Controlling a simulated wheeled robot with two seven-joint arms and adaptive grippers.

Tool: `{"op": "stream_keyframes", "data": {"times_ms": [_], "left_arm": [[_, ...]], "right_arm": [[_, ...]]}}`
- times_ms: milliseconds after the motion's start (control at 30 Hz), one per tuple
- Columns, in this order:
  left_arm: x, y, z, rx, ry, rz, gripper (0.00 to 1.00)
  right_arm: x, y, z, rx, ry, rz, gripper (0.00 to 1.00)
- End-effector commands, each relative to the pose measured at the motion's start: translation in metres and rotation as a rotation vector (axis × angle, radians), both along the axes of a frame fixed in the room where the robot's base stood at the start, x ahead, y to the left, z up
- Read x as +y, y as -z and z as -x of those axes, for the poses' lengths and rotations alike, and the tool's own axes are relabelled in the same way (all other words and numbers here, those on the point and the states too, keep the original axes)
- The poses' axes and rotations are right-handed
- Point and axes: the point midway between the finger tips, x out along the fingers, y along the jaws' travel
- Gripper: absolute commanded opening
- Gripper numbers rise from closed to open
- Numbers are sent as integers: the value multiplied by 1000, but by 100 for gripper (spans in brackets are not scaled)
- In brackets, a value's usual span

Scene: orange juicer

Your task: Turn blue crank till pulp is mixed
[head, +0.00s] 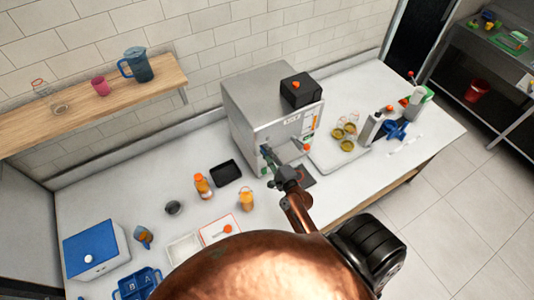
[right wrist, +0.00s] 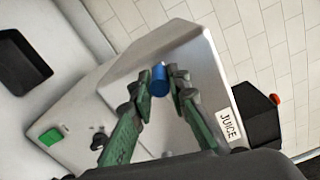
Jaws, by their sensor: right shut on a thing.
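The steel juicer (head: 250,105) stands at the back of the counter against the tiled wall. It fills the middle of the right wrist view (right wrist: 190,50) and bears a "JUICE" label. The blue crank handle (right wrist: 159,80) is a short blue cylinder between my right gripper's green fingertips. My right gripper (head: 269,158) is at the juicer's front, shut on the blue crank handle. The fingers hide part of the handle, and the crank's arm cannot be made out. The pulp cannot be seen. My left gripper is not in view.
A black tray (head: 226,172), an orange bottle (head: 203,186) and a small jar (head: 246,200) stand left of my right arm. A white board (head: 328,157) with several yellow-green cups is on the right. A blue-lidded box (head: 90,246) is at front left.

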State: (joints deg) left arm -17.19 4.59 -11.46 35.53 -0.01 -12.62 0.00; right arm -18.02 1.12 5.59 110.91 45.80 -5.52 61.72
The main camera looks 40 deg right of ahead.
Motion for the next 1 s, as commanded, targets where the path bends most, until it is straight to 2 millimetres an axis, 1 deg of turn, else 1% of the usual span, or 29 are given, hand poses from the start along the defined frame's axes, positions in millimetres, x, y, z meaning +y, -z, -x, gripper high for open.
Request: {"op": "stream_keyframes", "data": {"times_ms": [33,200,500,700,1000], "left_arm": [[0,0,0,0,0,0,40],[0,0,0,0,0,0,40],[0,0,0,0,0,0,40],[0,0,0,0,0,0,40],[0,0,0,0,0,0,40]], "right_arm": [[0,-5,-1,-11,1,-43,0],[-1,-11,-1,-28,2,-191,0],[-5,-19,0,-49,2,-388,0],[-6,-21,0,-56,3,-461,0],[-7,-22,0,-61,2,-494,0]]}}
